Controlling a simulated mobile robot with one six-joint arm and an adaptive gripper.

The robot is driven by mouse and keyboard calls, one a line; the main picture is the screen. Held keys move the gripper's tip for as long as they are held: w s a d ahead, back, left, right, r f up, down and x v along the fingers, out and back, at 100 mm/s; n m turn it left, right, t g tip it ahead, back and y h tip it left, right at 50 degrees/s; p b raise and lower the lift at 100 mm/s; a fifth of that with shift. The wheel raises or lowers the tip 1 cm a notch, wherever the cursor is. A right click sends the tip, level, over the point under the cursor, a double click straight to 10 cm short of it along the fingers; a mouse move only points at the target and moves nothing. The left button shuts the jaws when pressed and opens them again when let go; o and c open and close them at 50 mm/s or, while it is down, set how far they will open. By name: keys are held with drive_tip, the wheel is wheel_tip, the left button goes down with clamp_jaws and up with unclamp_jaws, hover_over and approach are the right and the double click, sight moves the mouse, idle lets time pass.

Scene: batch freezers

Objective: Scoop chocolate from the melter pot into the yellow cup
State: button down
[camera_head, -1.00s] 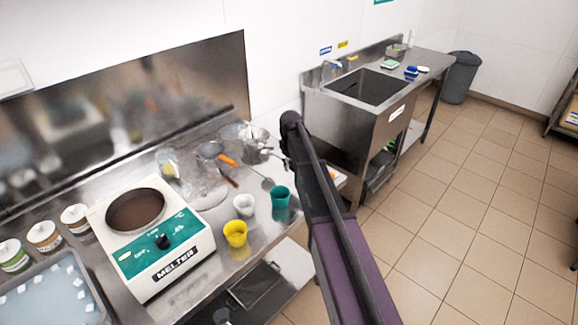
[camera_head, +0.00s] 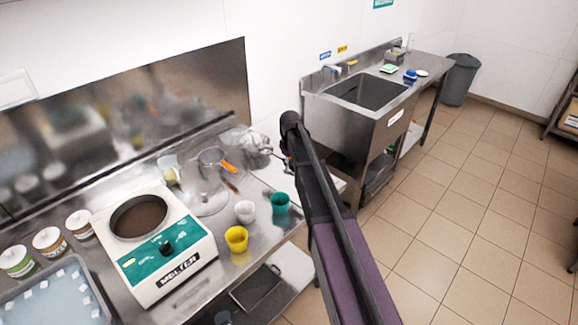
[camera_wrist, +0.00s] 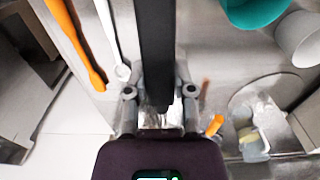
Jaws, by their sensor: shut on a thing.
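The white melter (camera_head: 185,262) with a green panel stands on the steel counter, and its round pot (camera_head: 139,217) holds brown chocolate. The yellow cup (camera_head: 236,239) stands upright to the right of the melter. My gripper (camera_wrist: 157,98) is shut on a long dark handle (camera_wrist: 156,40) that runs up out of the wrist view. The far end of that handle is not visible there. In the head view, my gripper (camera_head: 290,140) is above the counter's right end, beyond the cups and away from the pot. Its fingers are hidden by my arm there.
A white cup (camera_head: 244,211) and a teal cup (camera_head: 280,202) stand close behind the yellow cup. A sieve with an orange handle (camera_head: 228,166) and metal pots (camera_head: 256,142) lie further back. Several tubs (camera_head: 48,242) and a tray (camera_head: 98,292) are left. The sink (camera_head: 367,92) is right.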

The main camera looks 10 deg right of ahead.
wheel_tip(320, 180, up, 8)
drive_tip(key=p, duration=0.7)
drive_tip(key=shift+f, duration=0.25)
idle(0.3)
